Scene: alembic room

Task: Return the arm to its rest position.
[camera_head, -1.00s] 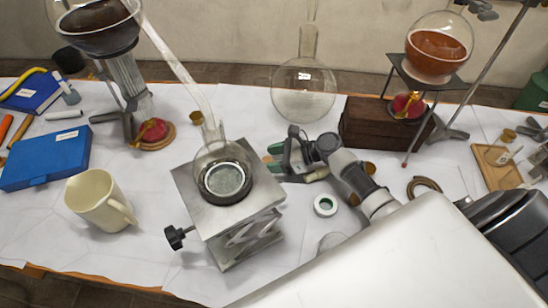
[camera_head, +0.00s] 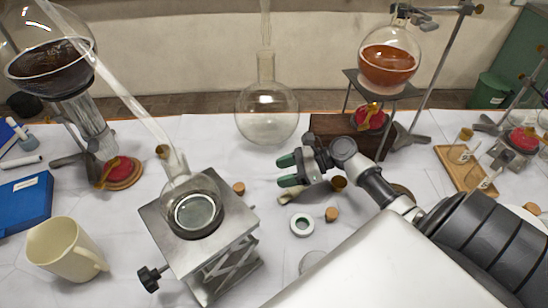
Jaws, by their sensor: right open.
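My right arm comes in from the lower right. Its gripper (camera_head: 290,171) is open, with green-tipped fingers pointing left, and nothing is between them. It is over the white table (camera_head: 120,206), to the right of the metal lab jack (camera_head: 195,247) and in front of the large empty round flask (camera_head: 267,112). A small receiving flask (camera_head: 189,203) sits on the lab jack under a slanted glass tube. My left gripper is not in view.
A dark wooden block (camera_head: 332,127) and a tripod bearing an orange-filled flask (camera_head: 388,64) stand behind the gripper. A white ring (camera_head: 301,225) and corks lie in front. A cream mug (camera_head: 66,248) stands at left, a wooden tray (camera_head: 462,169) at right.

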